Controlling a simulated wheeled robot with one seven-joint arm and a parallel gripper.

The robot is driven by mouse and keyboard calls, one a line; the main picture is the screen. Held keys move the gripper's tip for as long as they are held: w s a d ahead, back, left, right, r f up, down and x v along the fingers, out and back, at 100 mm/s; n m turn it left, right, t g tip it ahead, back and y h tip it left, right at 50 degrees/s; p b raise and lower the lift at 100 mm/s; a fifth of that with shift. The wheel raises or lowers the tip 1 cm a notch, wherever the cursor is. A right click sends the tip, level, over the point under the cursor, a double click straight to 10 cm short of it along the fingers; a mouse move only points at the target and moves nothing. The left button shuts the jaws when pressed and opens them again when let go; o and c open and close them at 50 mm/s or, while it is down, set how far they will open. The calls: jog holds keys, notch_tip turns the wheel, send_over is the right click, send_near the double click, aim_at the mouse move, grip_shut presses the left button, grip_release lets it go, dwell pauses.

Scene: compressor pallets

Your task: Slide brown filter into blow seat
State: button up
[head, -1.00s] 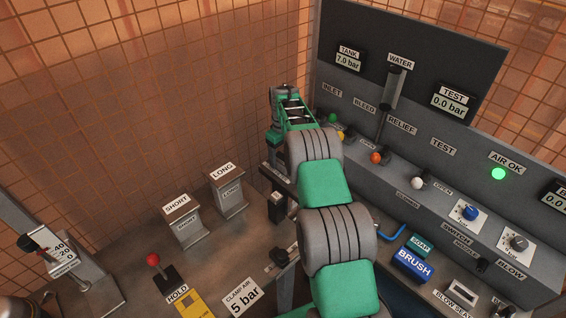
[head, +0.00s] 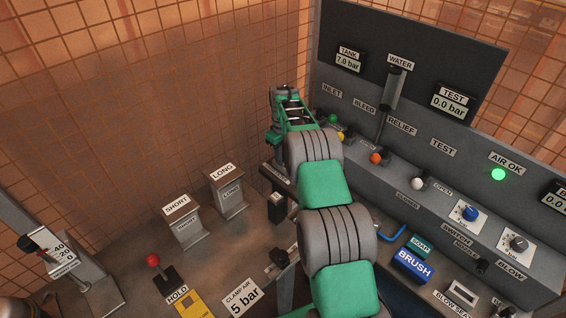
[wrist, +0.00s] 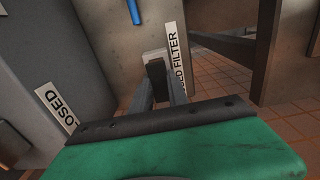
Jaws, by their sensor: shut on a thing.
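In the wrist view my gripper (wrist: 157,76) is shut on a small dark block between its fingertips. I take this block for the brown filter (wrist: 155,69), though its colour is hard to tell in the shade. Right behind it is a pale plate with a label ending in "ED FILTER" (wrist: 178,58). I cannot tell whether the block touches that plate. In the head view the gripper and filter are hidden by my arm. The blow seat (head: 465,285), a pale-framed slot, is at the lower right, with its label (head: 454,303) in front.
A grey control panel (head: 440,170) with knobs, levers and gauges stands on the right. The blue brush block (head: 413,264) and soap block (head: 421,246) lie before it. SHORT (head: 185,222) and LONG (head: 228,193) stands, a HOLD lever (head: 154,261) and a CLAMP AIR sign (head: 242,297) are left of my arm.

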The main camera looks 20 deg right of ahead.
grip_shut()
dwell(0.3)
jog(key=shift+r, duration=0.1)
jog(key=shift+r+p, duration=1.3)
jog(key=shift+r, duration=1.6)
jog(key=shift+r, duration=0.1)
jog(key=shift+r, duration=0.15)
